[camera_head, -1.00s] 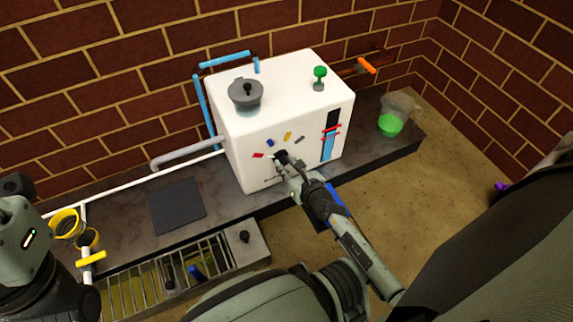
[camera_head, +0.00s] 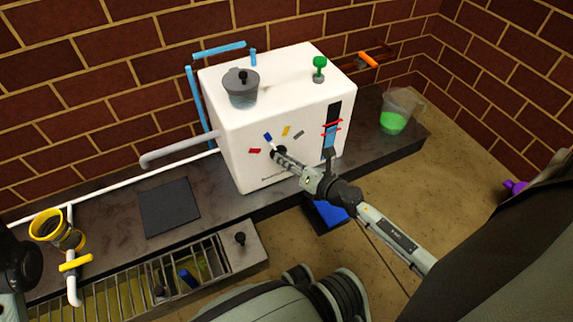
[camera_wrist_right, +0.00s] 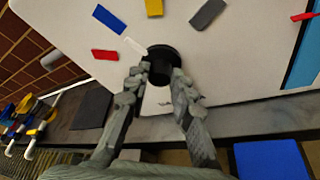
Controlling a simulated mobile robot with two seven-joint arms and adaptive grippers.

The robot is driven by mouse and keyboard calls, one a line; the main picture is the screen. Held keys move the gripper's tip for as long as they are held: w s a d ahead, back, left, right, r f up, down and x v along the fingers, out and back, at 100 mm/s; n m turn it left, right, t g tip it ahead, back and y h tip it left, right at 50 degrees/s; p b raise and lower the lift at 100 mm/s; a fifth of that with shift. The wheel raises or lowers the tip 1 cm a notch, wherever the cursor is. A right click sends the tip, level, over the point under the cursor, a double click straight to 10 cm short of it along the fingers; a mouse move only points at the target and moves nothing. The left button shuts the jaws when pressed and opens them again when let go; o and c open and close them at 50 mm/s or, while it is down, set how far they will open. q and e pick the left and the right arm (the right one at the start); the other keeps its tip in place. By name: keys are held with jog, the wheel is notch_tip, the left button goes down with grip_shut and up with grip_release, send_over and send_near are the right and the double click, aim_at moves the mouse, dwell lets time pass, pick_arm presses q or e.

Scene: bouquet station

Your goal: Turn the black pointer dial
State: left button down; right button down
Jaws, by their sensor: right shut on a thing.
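The black pointer dial (camera_wrist_right: 162,62) is on the front of a white box-shaped machine (camera_head: 235,125). In the head view the dial (camera_head: 279,151) is partly covered by my right gripper (camera_head: 280,156). In the right wrist view my right gripper (camera_wrist_right: 160,80) is shut on the dial, one finger on each side. A white pointer tip (camera_wrist_right: 134,45) points up and left, between the red mark (camera_wrist_right: 104,55) and the blue mark (camera_wrist_right: 110,19). A yellow mark (camera_wrist_right: 154,7) and a grey mark (camera_wrist_right: 207,14) lie further round. My left gripper is out of view.
A grey lidded pot (camera_head: 242,90) and a green knob (camera_head: 319,65) are on top of the machine. A jug of green liquid (camera_head: 394,120) stands to the right. A grated basin (camera_head: 130,295) and a dark mat (camera_head: 170,208) are to the left.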

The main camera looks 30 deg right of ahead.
dwell(0.4)
jog(key=c, duration=1.3)
grip_release()
jog(key=v, duration=1.2)
jog(key=shift+d, duration=0.1)
